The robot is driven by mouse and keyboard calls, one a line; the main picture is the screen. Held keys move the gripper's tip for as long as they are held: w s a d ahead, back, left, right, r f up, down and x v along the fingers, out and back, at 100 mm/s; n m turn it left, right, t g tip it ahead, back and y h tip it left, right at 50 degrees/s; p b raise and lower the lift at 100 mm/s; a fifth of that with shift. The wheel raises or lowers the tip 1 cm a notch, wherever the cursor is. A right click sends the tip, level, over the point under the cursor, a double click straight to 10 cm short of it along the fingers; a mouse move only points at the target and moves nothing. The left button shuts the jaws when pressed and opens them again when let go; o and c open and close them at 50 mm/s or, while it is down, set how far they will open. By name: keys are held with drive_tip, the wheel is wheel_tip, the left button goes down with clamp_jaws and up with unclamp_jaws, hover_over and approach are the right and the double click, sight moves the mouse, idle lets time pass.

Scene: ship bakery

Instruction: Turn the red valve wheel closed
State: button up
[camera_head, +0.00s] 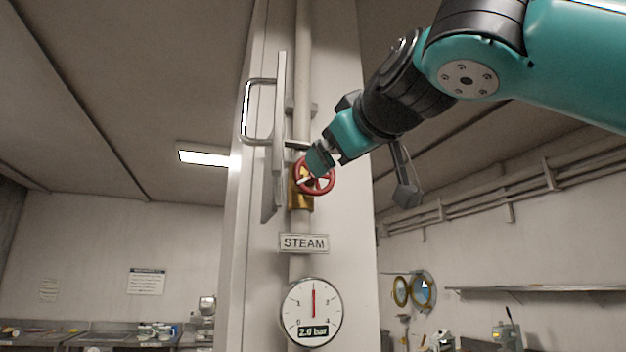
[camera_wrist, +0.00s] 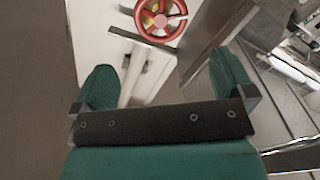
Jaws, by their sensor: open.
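The red valve wheel (camera_head: 329,187) is on a brass valve body (camera_head: 297,197) on the vertical pipe, above the STEAM sign (camera_head: 304,243). My gripper (camera_head: 318,161) reaches in from the upper right and overlaps the wheel's upper part in the head view. The gauge (camera_head: 312,311) below the sign has a red needle pointing straight up and reads 2.0 bar.
A metal bracket with a bar handle (camera_head: 279,135) stands on the column just left of the pipe (camera_head: 303,60), close to the wheel. Wall pipes (camera_head: 470,198) and a shelf (camera_head: 545,287) are at the right. Counters (camera_head: 105,338) stand at the lower left.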

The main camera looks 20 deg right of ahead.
sight(312, 180)
drive_tip(key=w+p, duration=0.5)
drive_tip(key=w, duration=0.9)
drive_tip(key=shift+w, duration=0.45)
drive_tip(key=c, duration=0.7)
